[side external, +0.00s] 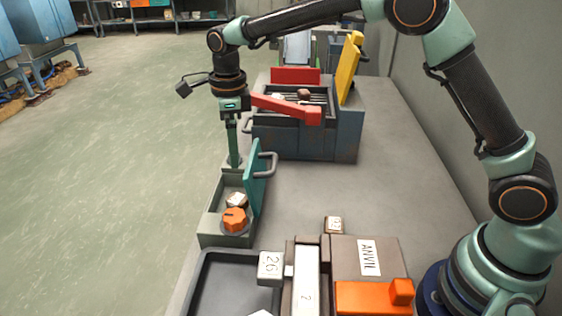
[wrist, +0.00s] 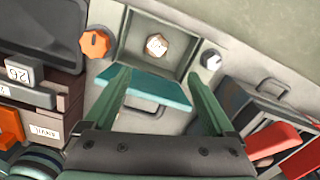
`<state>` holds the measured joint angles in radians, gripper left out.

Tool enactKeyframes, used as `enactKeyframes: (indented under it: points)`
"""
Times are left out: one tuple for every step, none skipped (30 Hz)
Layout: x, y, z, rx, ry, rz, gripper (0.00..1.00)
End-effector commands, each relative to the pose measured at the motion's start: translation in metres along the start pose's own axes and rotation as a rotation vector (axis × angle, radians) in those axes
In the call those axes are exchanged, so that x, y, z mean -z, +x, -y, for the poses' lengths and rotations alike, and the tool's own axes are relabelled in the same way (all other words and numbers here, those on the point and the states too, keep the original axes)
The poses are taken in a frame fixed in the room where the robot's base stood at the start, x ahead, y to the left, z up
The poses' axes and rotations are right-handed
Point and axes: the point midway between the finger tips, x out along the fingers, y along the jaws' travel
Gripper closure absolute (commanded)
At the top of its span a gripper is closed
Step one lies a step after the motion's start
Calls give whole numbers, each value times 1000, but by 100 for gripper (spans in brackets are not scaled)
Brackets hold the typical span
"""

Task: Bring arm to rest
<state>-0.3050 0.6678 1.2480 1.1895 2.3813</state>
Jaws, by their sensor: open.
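My gripper (side external: 234,162) points down above the far end of a small grey-green box (side external: 226,241). An orange knob (side external: 235,219) is on the box's near end.
A blue-grey unit (side external: 310,143) with a red arm (side external: 285,106) and a raised yellow lid (side external: 351,67) stands behind. In front are a dark tray (side external: 205,277), a block marked 26 (side external: 270,267) and an anvil block (side external: 365,257). The table (side external: 345,190) between is mostly clear.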

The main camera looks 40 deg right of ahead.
Motion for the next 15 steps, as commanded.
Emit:
enactKeyframes:
  points:
    - [8,-14,1,16,-64,15,10]
    - [14,-21,1,25,-112,21,10]
    - [21,-30,0,37,-176,29,10]
    - [27,-38,0,48,-228,36,10]
    - [34,-45,-1,60,-282,41,10]
    - [43,-54,-3,76,-355,47,10]
    - [50,-61,-4,89,-413,50,10]
    - [57,-67,-6,103,-472,53,10]
    - [67,-75,-9,121,-550,55,10]
    - [74,-81,-11,136,-608,55,10]
    - [82,-86,-13,151,-666,55,10]
    - [91,-92,-17,171,-745,53,10]
    - [99,-96,-20,185,-803,49,10]
    - [106,-100,-23,201,-860,46,10]
    - [116,-105,-28,223,-939,39,10]
